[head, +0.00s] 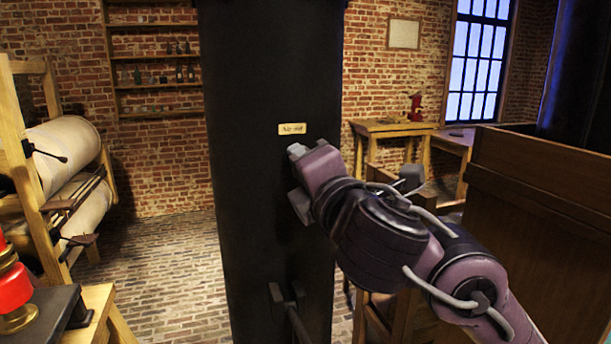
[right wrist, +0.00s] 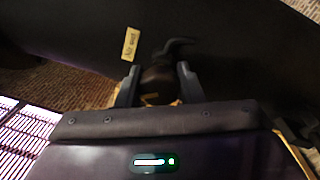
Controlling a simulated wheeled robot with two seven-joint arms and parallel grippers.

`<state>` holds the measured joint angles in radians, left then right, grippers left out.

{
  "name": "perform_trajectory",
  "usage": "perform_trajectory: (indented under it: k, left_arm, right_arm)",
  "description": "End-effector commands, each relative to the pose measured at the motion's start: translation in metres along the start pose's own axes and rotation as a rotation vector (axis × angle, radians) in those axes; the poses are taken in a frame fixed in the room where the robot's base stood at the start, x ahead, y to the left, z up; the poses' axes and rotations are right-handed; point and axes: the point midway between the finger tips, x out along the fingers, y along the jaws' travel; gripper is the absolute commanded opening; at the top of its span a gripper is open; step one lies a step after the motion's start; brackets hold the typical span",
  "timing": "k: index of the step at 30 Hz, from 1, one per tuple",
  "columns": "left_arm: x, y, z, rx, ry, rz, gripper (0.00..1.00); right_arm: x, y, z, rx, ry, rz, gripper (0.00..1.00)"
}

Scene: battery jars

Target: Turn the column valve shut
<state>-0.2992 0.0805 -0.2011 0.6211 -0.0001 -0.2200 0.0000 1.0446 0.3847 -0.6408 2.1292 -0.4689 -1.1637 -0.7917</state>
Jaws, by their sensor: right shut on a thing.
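The black column (head: 265,75) stands upright in the middle of the head view, with a small brass label (head: 292,129) on its face. My right gripper (head: 297,178) is against the column just below the label, its arm coming in from the right. In the right wrist view, my right gripper's fingers (right wrist: 158,85) are on both sides of the dark valve (right wrist: 160,75) and shut on it. A dark curved lever (right wrist: 178,47) sticks out past the fingertips, near the label (right wrist: 131,44). In the head view the valve is hidden behind my gripper. My left gripper is not in view.
A dark bracket (head: 287,297) sits low at the column. A wooden rack with rolls (head: 65,150) and a red-and-brass object (head: 14,290) are at left. A wooden cabinet (head: 540,200) stands close at right. Brick floor (head: 165,265) is clear left of the column.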

Motion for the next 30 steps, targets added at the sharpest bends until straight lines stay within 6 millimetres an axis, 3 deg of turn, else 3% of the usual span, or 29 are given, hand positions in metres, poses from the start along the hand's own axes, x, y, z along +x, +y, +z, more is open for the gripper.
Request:
perform_trajectory:
  k: [15,30]
  left_arm:
    - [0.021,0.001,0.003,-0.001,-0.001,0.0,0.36]
    - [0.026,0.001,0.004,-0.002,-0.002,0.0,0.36]
  right_arm:
    - [0.0,-0.002,-0.001,0.433,-0.032,0.005,0.11]
    - [0.0,-0.002,0.0,0.586,-0.044,0.006,0.11]
